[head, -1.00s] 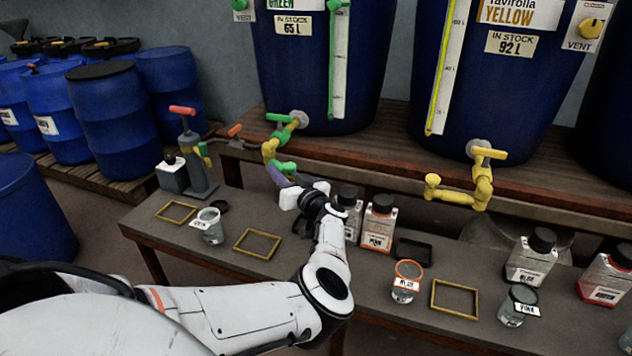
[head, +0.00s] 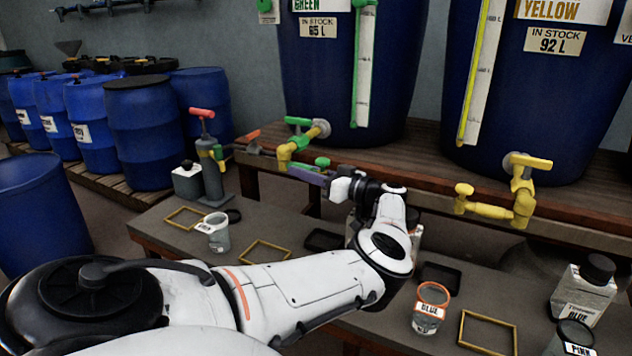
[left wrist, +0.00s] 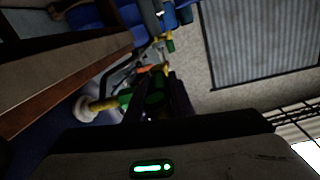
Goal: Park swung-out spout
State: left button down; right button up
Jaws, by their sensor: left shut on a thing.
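The arm points right and slightly toward me, near the shelf's front edge. My left gripper (head: 338,187) is shut at the outer end of this arm; its fingertips partly cover it. In the dark left wrist view, green (left wrist: 155,97) shows between my fingers, with the pale flange beyond. The yellow vat's spout (head: 490,209) points left along the shelf. My right gripper is not in view.
A grey pump (head: 210,172) with a red handle and a capped bottle (head: 187,181) stand at the bench's left. Beakers (head: 214,232) (head: 431,308), empty yellow frames (head: 488,334) and bottles (head: 583,292) stand on the bench. My arm hides the middle. Blue drums (head: 140,130) stand behind left.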

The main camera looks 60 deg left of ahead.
pick_arm(q)
jog(key=shift+w+d, duration=0.1)
jog(key=shift+w, duration=0.1)
dwell(0.3)
jog(key=c, duration=1.6)
grip_release()
jog(key=shift+r, duration=0.1)
jog(key=shift+o, duration=0.2)
jog(key=v, duration=1)
jog(key=shift+w+d, duration=0.1)
jog(key=shift+d, duration=0.05)
